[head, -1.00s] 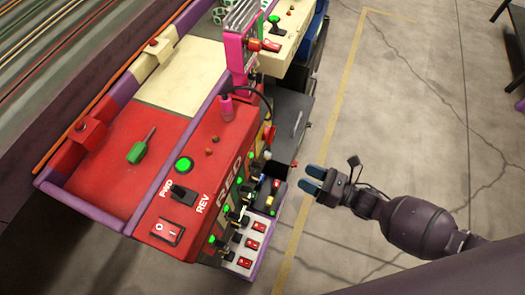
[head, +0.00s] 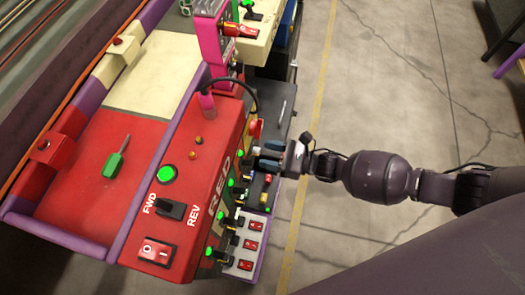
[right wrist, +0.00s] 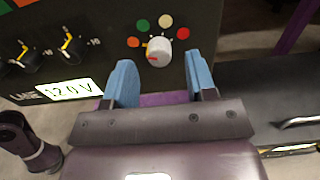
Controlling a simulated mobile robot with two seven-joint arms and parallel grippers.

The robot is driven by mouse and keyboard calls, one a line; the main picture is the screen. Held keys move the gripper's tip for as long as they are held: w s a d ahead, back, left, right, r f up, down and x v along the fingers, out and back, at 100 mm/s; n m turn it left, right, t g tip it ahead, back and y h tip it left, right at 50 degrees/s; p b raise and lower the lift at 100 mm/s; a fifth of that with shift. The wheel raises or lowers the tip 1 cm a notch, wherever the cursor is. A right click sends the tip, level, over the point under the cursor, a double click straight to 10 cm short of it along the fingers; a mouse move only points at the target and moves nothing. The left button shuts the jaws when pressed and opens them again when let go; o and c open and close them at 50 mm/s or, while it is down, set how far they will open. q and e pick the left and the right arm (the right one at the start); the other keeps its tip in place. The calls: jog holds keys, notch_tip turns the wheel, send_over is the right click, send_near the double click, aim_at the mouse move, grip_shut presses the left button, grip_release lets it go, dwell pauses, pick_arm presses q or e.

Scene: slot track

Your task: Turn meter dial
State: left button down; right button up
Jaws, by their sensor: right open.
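The meter dial (right wrist: 160,52) is a pale grey knob with a red pointer mark, ringed by coloured dots on a black panel. In the right wrist view its pointer aims left. My right gripper (head: 260,159) is open at the front of the red control box in the head view. In the right wrist view its two blue fingers (right wrist: 160,68) stand apart to the left and right of the dial, and nothing shows between them but the dial. I cannot tell whether they touch it. In the head view the dial is hidden or too small to make out. My left gripper is out of view.
The red control box (head: 195,185) has switches and green lights. A green-handled screwdriver (head: 116,158) lies on the red tray. Open floor (head: 370,80) lies right.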

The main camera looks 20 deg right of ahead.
jog(key=shift+x, duration=0.95)
jog(key=c, duration=0.9)
